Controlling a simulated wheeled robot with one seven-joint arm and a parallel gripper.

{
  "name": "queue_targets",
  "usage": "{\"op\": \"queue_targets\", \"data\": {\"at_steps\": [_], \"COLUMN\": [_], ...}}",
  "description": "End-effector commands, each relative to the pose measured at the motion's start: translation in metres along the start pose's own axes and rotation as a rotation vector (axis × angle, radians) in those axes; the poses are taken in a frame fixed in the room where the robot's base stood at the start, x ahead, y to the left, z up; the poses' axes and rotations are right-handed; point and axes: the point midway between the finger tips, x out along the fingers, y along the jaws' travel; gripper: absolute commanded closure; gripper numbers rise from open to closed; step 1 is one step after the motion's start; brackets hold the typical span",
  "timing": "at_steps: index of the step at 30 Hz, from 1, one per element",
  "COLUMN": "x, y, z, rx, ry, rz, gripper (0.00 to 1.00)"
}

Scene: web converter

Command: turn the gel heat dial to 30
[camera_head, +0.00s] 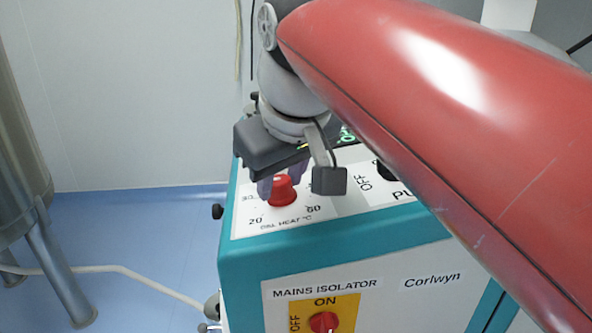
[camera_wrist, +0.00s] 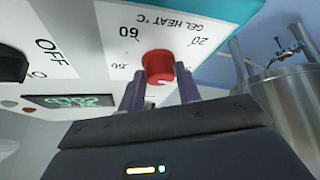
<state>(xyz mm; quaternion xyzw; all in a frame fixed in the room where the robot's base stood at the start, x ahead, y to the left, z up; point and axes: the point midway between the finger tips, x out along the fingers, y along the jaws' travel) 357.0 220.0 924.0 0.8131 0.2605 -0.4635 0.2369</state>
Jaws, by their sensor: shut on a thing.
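The gel heat dial (camera_head: 283,188) is a red knob on a white panel labelled "GEL HEAT °C", on top of the teal machine. In the wrist view the dial (camera_wrist: 158,66) sits upside down between the two dark fingers of my gripper (camera_wrist: 160,88). My gripper (camera_head: 281,178) comes from above and behind the dial and is shut on it. The fingers hide part of the scale, and I cannot tell which mark the dial points to.
A black knob marked OFF (camera_wrist: 12,64) sits beside the dial panel. The red mains isolator switch (camera_head: 323,322) is on the machine's front, below.

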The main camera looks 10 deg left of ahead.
Motion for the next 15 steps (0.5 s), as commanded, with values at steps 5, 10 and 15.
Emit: {"op": "queue_targets", "data": {"at_steps": [5, 10, 15], "x": [-0.0002, 0.0000, 0.0001], "y": [-0.0006, -0.0011, -0.0012], "z": [0.0000, 0.0000, 0.0001], "rx": [0.044, 0.061, 0.064], "ry": [-0.001, -0.001, -0.001], "rz": [0.027, 0.037, 0.039], "gripper": [0.89, 0.89, 0.89]}}
